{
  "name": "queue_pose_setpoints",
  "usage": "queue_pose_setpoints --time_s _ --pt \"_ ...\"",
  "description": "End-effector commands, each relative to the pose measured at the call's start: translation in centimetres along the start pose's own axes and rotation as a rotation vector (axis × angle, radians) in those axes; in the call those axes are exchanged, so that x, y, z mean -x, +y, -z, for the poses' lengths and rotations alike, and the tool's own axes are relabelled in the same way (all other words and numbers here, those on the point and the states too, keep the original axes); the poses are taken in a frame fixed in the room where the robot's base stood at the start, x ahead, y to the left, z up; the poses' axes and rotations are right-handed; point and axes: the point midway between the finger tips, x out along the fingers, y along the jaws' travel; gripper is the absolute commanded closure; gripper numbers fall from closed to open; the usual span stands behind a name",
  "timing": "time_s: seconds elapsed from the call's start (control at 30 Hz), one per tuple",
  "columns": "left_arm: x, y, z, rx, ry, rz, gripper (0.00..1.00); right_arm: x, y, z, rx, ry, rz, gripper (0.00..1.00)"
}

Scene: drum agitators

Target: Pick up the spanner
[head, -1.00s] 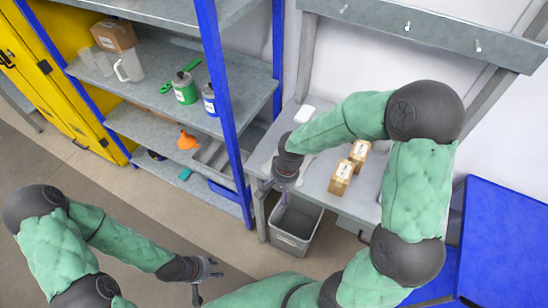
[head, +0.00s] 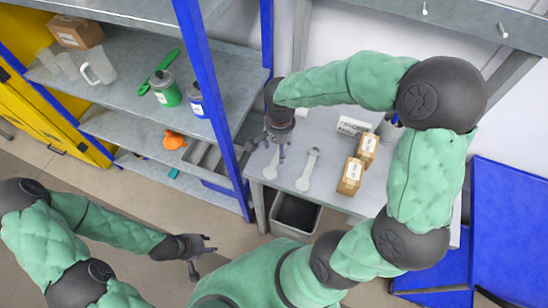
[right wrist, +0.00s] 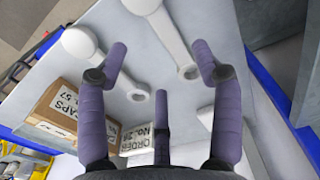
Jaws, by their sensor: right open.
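Two light grey tools, each with a broad round end and a narrow end with a hole, lie on the grey bench; they are the most spanner-like things I see. One tool (head: 308,170) lies in the open in the head view. The other tool (head: 270,162) is partly behind my right gripper (head: 278,148). In the right wrist view, tools show at upper left (right wrist: 82,42) and top centre (right wrist: 165,35). My right gripper (right wrist: 162,75) is open and empty above the bench, fingers spread around bare surface and tool ends. My left gripper (head: 203,255) is open and empty, low at left.
Cardboard boxes (head: 350,176) and a white labelled box (head: 352,126) stand on the bench (head: 325,197). A grey bin (head: 296,214) is below its front edge. A blue shelf post (head: 207,80) rises close left. The shelf holds a green can (head: 166,92) and a long green tool (head: 146,82).

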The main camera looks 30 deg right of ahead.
Motion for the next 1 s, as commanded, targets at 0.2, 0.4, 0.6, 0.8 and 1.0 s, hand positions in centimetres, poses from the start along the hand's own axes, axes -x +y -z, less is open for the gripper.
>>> queue_pose_setpoints --time_s 0.2,0.4,0.6,0.8,1.0 --pt "-0.5 -0.2 0.1 0.0 0.001 0.0 0.6 -2.0 0.0 0.0 0.0 0.0 0.0 0.34" --pt "-0.8 -0.3 0.1 0.0 0.001 0.0 0.6 -3.2 -0.1 -0.1 0.001 -0.001 0.0 0.34" --pt "-1.7 -0.6 0.1 0.0 0.001 0.0 0.6 -6.1 -0.2 -0.2 0.002 -0.002 -0.002 0.34" --pt "-1.9 -0.7 0.1 0.0 0.001 0.0 0.6 -7.3 -0.3 -0.1 0.0 -0.001 0.001 0.34" --pt "-1.8 -0.6 0.1 0.0 0.001 0.0 0.6 -7.2 -0.3 -0.1 0.001 0.0 0.002 0.48"
